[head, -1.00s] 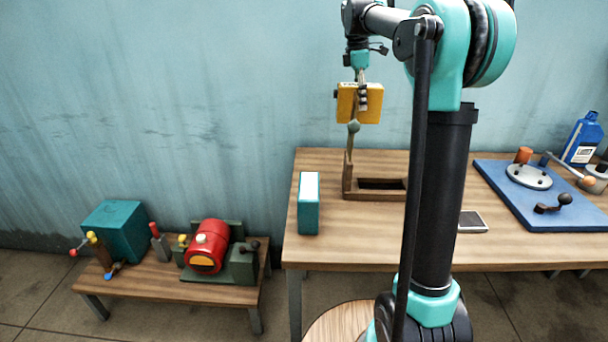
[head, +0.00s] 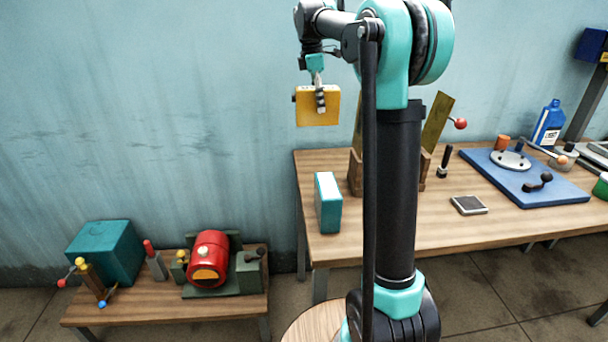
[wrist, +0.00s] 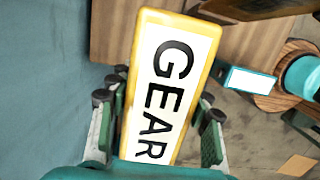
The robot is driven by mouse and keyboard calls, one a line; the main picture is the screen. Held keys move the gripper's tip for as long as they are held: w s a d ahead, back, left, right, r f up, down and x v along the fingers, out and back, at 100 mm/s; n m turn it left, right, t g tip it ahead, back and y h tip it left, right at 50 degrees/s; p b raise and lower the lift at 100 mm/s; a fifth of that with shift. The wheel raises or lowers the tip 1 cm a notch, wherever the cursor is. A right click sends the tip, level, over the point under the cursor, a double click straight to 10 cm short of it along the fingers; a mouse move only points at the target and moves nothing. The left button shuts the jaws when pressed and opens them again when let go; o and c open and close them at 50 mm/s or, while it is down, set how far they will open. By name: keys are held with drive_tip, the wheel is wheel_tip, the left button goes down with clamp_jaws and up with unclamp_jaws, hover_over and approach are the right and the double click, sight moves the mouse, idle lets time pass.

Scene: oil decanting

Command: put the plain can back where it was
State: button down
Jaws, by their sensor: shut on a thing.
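My gripper (head: 320,106) is shut on a yellow can (head: 304,116) and holds it high in the air, left of the main table's wooden stand. In the wrist view the yellow can (wrist: 172,80) lies between the two fingers, with GEAR printed on its white face. A teal can (head: 328,214) with a blank white top stands upright near the main table's left end. The teal can also shows in the wrist view (wrist: 250,82), right of the yellow one and apart from it. The wooden stand (head: 355,180) is partly hidden behind my arm.
A low bench (head: 140,312) at left carries a teal box (head: 103,252), a red drum (head: 208,255) and small levers. The main table (head: 425,232) also bears a small dark pad (head: 469,205) and a blue board (head: 510,187) with fittings. A blue bottle (head: 548,125) stands behind the board.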

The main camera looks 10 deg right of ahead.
sight(312, 124)
drive_tip(key=shift+a+f, duration=0.1)
drive_tip(key=shift+f, duration=0.25)
wheel_tip(312, 124, down, 19)
drive_tip(key=shift+f, duration=0.1)
idle(0.4)
drive_tip(key=c, duration=0.7)
unclamp_jaws()
drive_tip(key=shift+f, duration=0.1)
drive_tip(key=r, duration=0.4)
drive_tip(key=a+r, duration=0.1)
drive_tip(key=r, duration=0.3)
drive_tip(key=a+r, duration=0.1)
drive_tip(key=r, duration=0.3)
drive_tip(key=shift+s, duration=0.1)
